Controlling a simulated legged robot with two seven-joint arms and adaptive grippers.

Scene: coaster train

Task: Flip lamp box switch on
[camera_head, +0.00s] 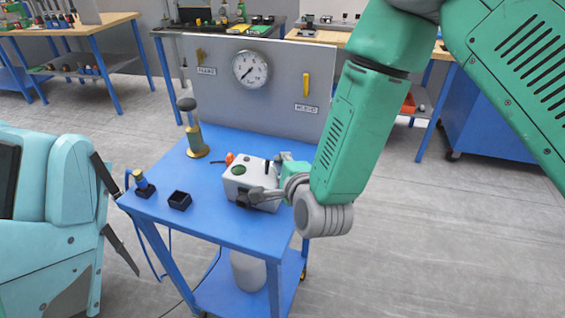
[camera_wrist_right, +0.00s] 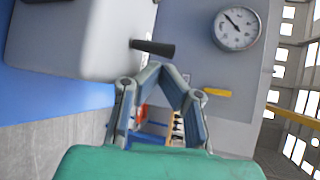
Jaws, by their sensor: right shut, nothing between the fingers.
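The lamp box (camera_head: 238,184) is a pale grey box on a blue cart top, with a dark green round lamp (camera_head: 239,170). A black switch lever (camera_head: 267,167) stands up from its top. In the right wrist view the box (camera_wrist_right: 75,40) fills the upper left, and the lever (camera_wrist_right: 153,47) sticks out from it just beyond the fingertips. My right gripper (camera_head: 282,157) is at the right side of the box, partly hidden by its own arm. Its fingertips (camera_wrist_right: 160,68) meet with nothing between them, close to the lever; contact cannot be told. My left gripper does not show.
A grey back panel (camera_head: 213,88) with a round gauge (camera_head: 250,69) and a yellow handle (camera_head: 306,84) stands behind the box.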

